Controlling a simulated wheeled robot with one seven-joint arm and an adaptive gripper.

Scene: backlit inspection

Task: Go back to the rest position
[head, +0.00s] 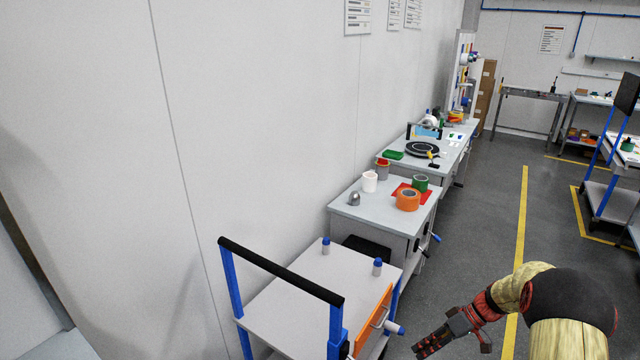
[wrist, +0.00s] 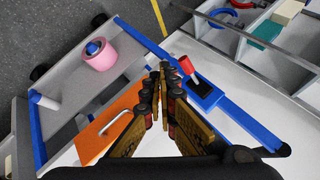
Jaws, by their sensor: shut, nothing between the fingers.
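My gripper (head: 432,342) is at the lower right of the head view, at the end of my bent arm, over the floor to the right of a grey cart. In the wrist view my gripper (wrist: 165,72) points away from the camera with its black fingertips together. Nothing is between the fingers. The fingers hide part of what lies behind them.
A grey cart (head: 320,285) with a black-topped blue handle and an orange panel (head: 374,320) stands left of my arm. Beyond it is a bench (head: 378,210) with an orange tape roll (head: 408,199). Open floor with a yellow line (head: 521,215) lies to the right.

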